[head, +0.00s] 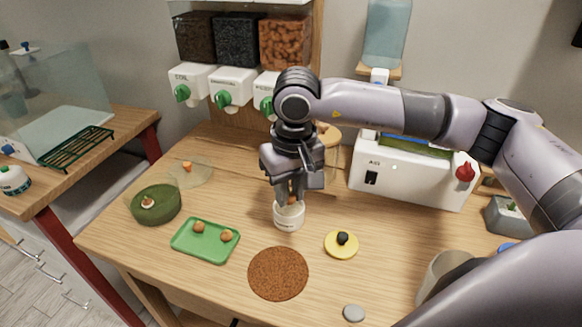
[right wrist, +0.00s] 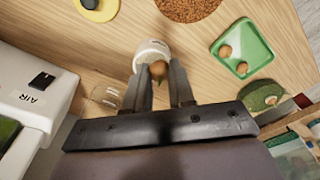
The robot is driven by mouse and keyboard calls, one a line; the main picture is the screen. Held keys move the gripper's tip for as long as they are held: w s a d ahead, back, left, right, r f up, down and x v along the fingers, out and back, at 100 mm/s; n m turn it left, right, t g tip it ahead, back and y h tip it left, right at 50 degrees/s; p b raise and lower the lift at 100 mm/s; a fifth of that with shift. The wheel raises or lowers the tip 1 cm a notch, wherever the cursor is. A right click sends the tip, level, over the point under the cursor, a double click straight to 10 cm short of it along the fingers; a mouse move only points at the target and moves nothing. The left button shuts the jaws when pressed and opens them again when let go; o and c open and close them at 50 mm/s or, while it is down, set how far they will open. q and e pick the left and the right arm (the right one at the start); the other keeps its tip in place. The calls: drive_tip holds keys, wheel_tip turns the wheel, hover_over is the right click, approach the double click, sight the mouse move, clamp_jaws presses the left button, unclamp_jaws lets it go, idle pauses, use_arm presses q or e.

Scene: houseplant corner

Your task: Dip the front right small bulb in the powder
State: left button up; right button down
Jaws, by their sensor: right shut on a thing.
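My right gripper (head: 292,196) points down at the white pot (head: 289,218), with its fingertips at the pot's mouth. It is shut on a small brown bulb (right wrist: 158,71), seen between the fingers (right wrist: 160,80) in the right wrist view. The bulb overlaps the opening of the white pot (right wrist: 152,50) there; I cannot tell whether it touches powder, as the inside is mostly hidden. A green tray (head: 205,252) to the left of the pot holds two brown bulbs, one at the left (head: 198,227) and one at the right (head: 226,236). My left gripper is not in view.
A yellow disc (head: 341,252) with a black knob lies right of the pot. A round brown mat (head: 278,273) lies in front. A dark green round dish (head: 155,205) stands at the left. A white box (head: 410,180) marked AIR stands behind right.

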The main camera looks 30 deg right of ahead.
sight(289, 210)
drive_tip(key=shift+w+d+f+b, duration=0.3)
drive_tip(key=shift+w+f+b, duration=0.25)
drive_tip(key=shift+f, duration=0.4)
drive_tip(key=shift+w+d+f+b, duration=0.4)
drive_tip(key=shift+w+f, duration=0.3)
drive_tip(key=shift+f, duration=0.2)
drive_tip(key=shift+w+d+f+b, duration=0.25)
drive_tip(key=shift+w+f+b, duration=0.3)
drive_tip(key=shift+f, duration=0.4)
drive_tip(key=shift+w, duration=0.1)
drive_tip(key=shift+f+b, duration=0.6)
drive_tip(key=shift+f, duration=0.1)
idle(0.6)
drive_tip(key=shift+r, duration=0.1)
wheel_tip(289, 210, up, 7)
drive_tip(key=p, duration=0.4)
idle(0.5)
idle(0.3)
